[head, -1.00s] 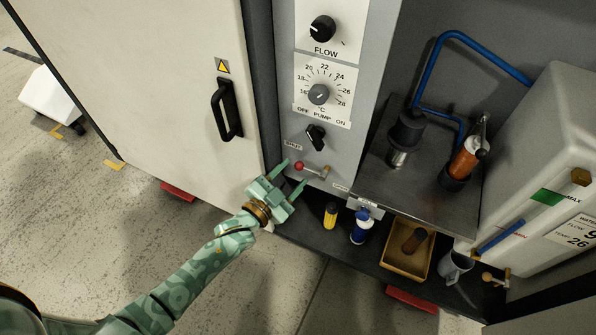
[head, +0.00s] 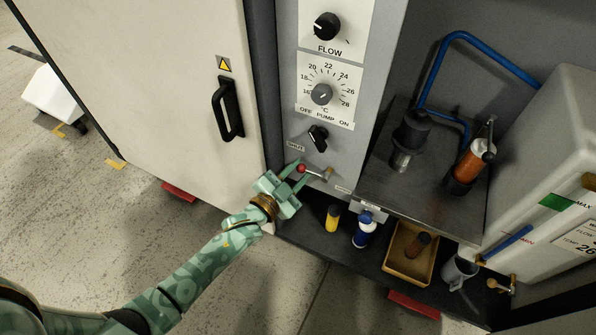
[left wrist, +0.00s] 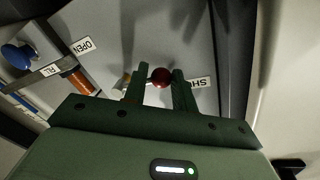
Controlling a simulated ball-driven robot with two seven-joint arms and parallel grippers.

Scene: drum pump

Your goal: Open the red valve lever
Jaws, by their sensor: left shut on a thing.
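The valve lever's red knob (head: 301,168) sits on the grey panel, below the black pump switch. Its metal arm runs right to a brass-coloured pivot (head: 326,173). The SHUT label (head: 295,147) is above left of the knob and the OPEN label (head: 343,190) is below right of the pivot. My left gripper (head: 299,174) is shut on the lever at its red end. In the left wrist view the red knob (left wrist: 160,77) shows between the two green fingertips (left wrist: 156,84), with the SHUT label (left wrist: 203,83) beside it. My right gripper is not in view.
A white cabinet door (head: 180,90) with a black handle (head: 227,109) stands left of the panel. Yellow (head: 333,218) and blue (head: 364,230) bottles and a tan tray (head: 393,262) stand on the low shelf. A metal bench (head: 385,190) juts out at right.

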